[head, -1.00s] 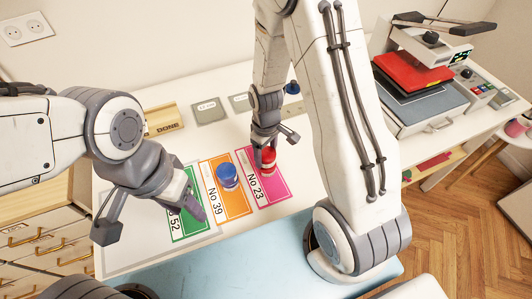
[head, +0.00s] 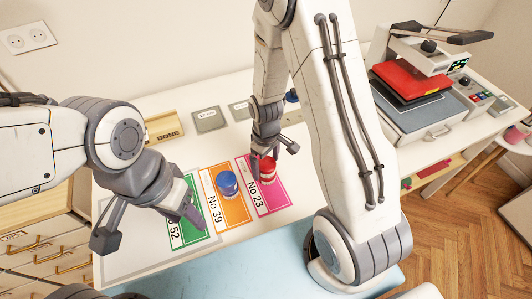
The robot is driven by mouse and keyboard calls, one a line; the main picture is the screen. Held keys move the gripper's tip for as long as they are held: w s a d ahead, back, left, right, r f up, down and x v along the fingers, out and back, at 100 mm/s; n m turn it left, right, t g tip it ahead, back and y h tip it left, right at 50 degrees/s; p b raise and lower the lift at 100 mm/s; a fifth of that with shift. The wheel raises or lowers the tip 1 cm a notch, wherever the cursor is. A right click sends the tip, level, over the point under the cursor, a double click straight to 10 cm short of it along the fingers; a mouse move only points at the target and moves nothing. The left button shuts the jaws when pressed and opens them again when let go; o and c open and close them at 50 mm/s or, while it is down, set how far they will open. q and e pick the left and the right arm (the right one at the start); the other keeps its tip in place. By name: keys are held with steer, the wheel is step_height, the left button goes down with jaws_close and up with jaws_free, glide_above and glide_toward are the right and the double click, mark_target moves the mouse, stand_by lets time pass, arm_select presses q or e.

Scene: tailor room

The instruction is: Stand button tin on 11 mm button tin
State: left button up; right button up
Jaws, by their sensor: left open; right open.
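A red tin (head: 267,171) stands on the pink card No 23 (head: 278,197). My open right gripper (head: 275,157) is right over it, with a finger close in front of its upper part; I cannot tell whether they touch. A blue tin (head: 227,185) stands on the orange card No 39 (head: 234,217). My open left gripper (head: 150,224) is low over the left part of the green card No 52 (head: 197,236) and hides part of it; I see nothing between its fingers. Which tin is the 11 mm one is not readable.
Two grey labelled plates (head: 208,119) lie at the back, beside a wooden tray marked DONE (head: 165,130). Another blue object (head: 292,96) is partly hidden behind my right arm. A press with a red plate (head: 411,79) stands at the right. A light blue surface (head: 235,268) lies in front.

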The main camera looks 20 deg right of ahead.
mark_target(265, 164)
step_height(265, 164, up, 12)
steer(key=b, duration=0.2)
steer(key=s+a+r, duration=0.3)
steer(key=s+a, duration=0.3)
steer(key=s, duration=0.3)
steer(key=s+a+r+n+y, duration=0.1)
steer(key=s+a+r, duration=0.2)
steer(key=s+a, duration=0.3)
steer(key=s, duration=0.3)
steer(key=shift+s+a+b, duration=0.15)
steer(key=shift+s+b, duration=0.05)
steer(key=shift+b, duration=0.2)
